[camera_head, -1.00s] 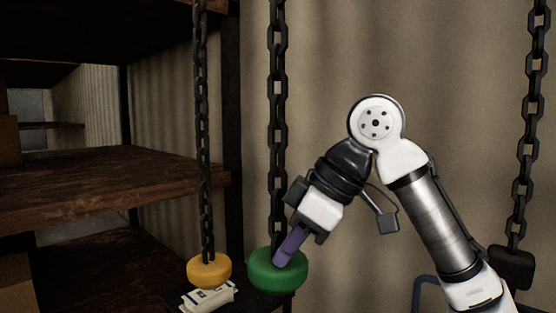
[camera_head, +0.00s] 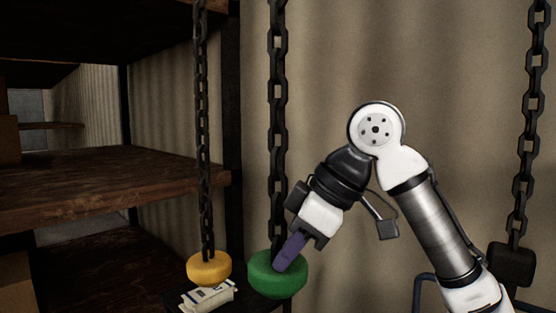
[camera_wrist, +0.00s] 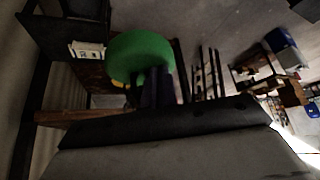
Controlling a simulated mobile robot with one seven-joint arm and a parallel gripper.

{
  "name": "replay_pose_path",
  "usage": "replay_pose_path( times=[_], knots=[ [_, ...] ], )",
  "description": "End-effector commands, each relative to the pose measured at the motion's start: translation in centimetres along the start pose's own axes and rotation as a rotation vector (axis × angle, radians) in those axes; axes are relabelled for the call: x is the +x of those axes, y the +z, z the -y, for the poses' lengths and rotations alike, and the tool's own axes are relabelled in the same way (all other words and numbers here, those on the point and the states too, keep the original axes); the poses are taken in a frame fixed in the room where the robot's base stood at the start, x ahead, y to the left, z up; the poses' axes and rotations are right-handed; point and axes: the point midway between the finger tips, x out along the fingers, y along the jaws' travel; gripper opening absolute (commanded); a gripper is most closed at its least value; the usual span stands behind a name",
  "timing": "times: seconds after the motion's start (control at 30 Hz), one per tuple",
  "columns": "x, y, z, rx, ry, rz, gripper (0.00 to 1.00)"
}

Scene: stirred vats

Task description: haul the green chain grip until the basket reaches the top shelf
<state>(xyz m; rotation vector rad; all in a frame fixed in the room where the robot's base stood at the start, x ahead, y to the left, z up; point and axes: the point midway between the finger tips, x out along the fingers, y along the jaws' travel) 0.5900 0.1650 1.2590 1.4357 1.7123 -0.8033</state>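The green chain grip (camera_head: 264,271) is a thick round disc hanging from a dark chain (camera_head: 278,120) left of the middle in the head view. It also shows in the wrist view (camera_wrist: 138,52). My gripper (camera_head: 286,260), with purple fingers, comes down on it from the upper right. The fingers meet the grip's near side and appear shut on it; the far finger is mostly hidden. The basket cannot be made out. A wooden shelf (camera_head: 100,185) stands at the left, with a higher one (camera_head: 90,25) above it.
A yellow grip (camera_head: 209,268) hangs on its own chain close to the left of the green one. A black grip (camera_head: 511,265) hangs at the far right, behind my arm. A white packet (camera_head: 208,296) lies below the yellow grip. Corrugated wall stands behind.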

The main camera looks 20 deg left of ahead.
Motion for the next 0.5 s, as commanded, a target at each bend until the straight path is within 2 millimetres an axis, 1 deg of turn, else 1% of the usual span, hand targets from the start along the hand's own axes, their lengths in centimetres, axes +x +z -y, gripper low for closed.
replay_pose_path(
  times=[0.03,0.5],
  knots=[
    [0.5,0.3,0.0,0.000,0.000,0.000,0.00],
    [3.4,2.1,0.0,0.000,-0.001,0.001,0.00]
  ],
)
